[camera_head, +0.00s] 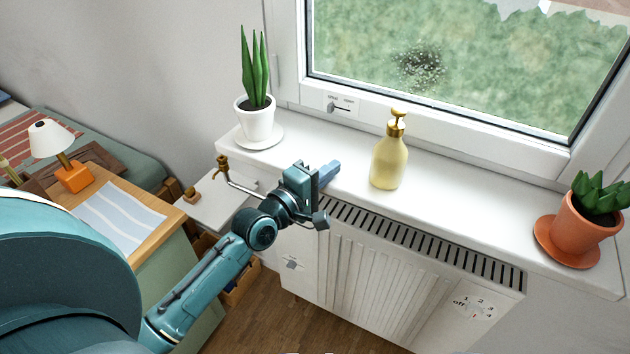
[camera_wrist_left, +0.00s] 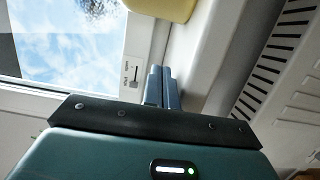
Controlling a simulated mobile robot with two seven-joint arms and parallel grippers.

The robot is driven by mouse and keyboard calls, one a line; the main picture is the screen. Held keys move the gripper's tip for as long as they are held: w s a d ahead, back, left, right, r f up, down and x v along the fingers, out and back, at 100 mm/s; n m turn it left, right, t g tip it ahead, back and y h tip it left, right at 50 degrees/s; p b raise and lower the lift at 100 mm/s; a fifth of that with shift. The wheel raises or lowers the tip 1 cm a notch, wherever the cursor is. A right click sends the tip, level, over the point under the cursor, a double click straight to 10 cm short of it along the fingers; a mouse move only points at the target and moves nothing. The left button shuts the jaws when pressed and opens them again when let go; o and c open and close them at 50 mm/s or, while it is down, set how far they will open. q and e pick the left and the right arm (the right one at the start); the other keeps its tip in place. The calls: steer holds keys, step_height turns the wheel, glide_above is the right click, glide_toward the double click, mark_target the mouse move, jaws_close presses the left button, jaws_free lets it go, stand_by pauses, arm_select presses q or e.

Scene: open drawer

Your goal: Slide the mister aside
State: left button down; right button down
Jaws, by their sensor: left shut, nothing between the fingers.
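The mister (camera_head: 387,163) is a pale yellow bottle with a gold pump top. It stands upright on the white windowsill (camera_head: 470,205), near the middle in the head view. Its lower part also shows at the top of the left wrist view (camera_wrist_left: 160,8). My left gripper (camera_head: 331,172) is low over the sill, to the left of the mister and apart from it. Its blue-grey fingers (camera_wrist_left: 162,88) are closed together and empty, pointing toward the mister's side. My right gripper is in neither view.
A snake plant in a white pot (camera_head: 255,124) stands behind and left of my gripper. A succulent in a terracotta pot (camera_head: 573,225) stands at the sill's right end. The sill between mister and terracotta pot is clear. A radiator (camera_head: 380,270) lies below; the window (camera_head: 470,60) is behind.

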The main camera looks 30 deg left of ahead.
mark_target(355, 179)
arm_select(q)
steer(key=w+d, duration=0.1)
steer(key=w, duration=0.1)
steer(key=shift+w+d, duration=0.35)
steer(key=shift+s+d+r+p, duration=0.1)
steer(key=shift+d+p, duration=0.45)
steer(key=shift+d, duration=1)
steer(key=shift+f, duration=0.2)
